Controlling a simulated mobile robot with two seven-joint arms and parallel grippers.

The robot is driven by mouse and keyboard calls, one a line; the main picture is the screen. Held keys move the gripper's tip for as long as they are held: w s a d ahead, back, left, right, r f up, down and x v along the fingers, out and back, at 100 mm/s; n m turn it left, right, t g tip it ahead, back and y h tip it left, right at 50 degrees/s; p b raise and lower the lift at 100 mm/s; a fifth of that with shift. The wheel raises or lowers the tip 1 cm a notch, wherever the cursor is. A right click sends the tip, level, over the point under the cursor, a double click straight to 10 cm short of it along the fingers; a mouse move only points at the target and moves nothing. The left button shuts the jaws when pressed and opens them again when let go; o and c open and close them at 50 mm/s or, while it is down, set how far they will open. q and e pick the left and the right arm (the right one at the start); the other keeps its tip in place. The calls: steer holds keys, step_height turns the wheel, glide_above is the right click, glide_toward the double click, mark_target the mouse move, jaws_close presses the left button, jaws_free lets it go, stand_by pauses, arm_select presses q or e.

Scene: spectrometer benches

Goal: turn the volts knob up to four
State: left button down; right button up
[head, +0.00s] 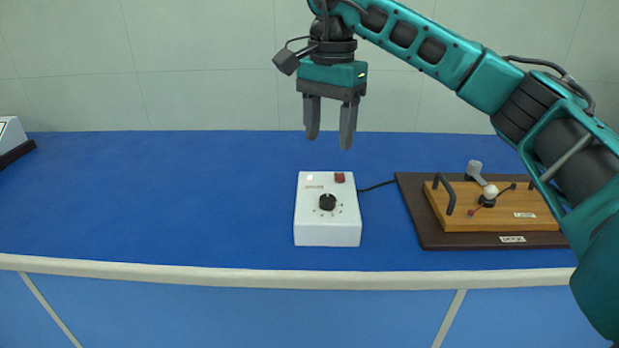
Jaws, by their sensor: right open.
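A white box (312,231) stands on the blue bench, near its front edge. A round black knob (327,202) is on its sloping top, with small dial marks around it. The marks and the pointer are too small to read. My right gripper (330,140) hangs fingers down above and behind the box, well clear of the knob. Its two grey fingers are apart with nothing between them. My left gripper is not in view.
A red part (339,177) sits on the box's back edge. A black cable (377,185) runs right to a wooden board (500,212) with handles on a dark base (428,236). A white device (11,133) stands far left. The blue bench (160,200) is clear left of the box.

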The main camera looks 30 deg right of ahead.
steer(key=b, duration=0.1)
glide_above(328, 197)
step_height(328, 197, down, 5)
steer(key=shift+s+f, duration=0.1)
step_height(328, 197, down, 6)
steer(key=shift+b, duration=0.4)
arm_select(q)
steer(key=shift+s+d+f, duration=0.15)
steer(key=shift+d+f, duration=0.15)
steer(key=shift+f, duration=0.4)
arm_select(e)
steer(key=shift+f, duration=0.75)
steer(key=c, duration=0.5)
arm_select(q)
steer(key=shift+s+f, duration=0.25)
arm_select(e)
steer(key=c, duration=0.6)
